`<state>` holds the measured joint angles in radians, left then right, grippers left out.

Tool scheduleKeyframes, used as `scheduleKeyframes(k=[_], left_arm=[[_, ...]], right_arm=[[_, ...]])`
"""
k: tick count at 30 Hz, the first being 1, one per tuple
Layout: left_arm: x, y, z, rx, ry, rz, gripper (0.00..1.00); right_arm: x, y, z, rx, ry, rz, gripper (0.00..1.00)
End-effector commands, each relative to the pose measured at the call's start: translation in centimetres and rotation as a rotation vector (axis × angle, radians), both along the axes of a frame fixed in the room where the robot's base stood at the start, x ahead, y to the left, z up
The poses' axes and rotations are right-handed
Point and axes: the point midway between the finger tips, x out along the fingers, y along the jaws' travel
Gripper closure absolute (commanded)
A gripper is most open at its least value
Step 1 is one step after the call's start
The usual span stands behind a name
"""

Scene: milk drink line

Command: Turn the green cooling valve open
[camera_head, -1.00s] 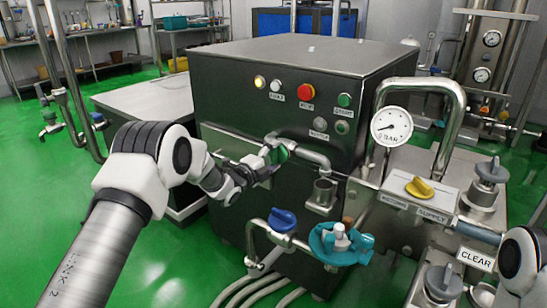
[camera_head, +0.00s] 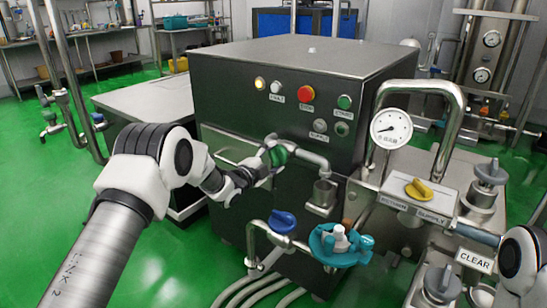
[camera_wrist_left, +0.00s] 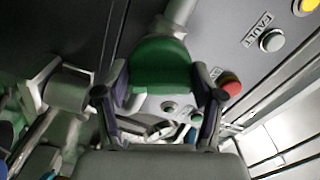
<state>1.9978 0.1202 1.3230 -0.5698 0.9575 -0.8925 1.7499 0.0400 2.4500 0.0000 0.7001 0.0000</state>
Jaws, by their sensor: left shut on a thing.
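The green cooling valve handle (camera_head: 278,155) sits on a pipe at the front of the dark steel machine. It also shows large in the left wrist view (camera_wrist_left: 160,64). My left gripper (camera_head: 270,158) is at the handle, with one finger on each side of it, and is shut on it. The fingers hide part of the handle in the head view. In the left wrist view the left gripper (camera_wrist_left: 158,92) has the handle between its fingertips. My right gripper is not in view; only a white link of that arm shows at the lower right.
A blue valve (camera_head: 282,221) and a teal fitting (camera_head: 340,243) are below the green one. A pressure gauge (camera_head: 391,128) and a yellow valve (camera_head: 419,189) stand to the right. Buttons, including a red one (camera_head: 306,93), are on the machine (camera_head: 230,100) above.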

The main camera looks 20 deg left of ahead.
Motion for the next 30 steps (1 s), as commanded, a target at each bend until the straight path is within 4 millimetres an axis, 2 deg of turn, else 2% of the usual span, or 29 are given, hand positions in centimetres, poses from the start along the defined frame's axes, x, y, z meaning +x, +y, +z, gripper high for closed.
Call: scheduleKeyframes(k=[30], left_arm=[[0.0, -0.1, 0.1, -0.891, 0.325, -0.001, 0.68]], right_arm=[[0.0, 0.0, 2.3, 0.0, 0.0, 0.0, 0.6]])
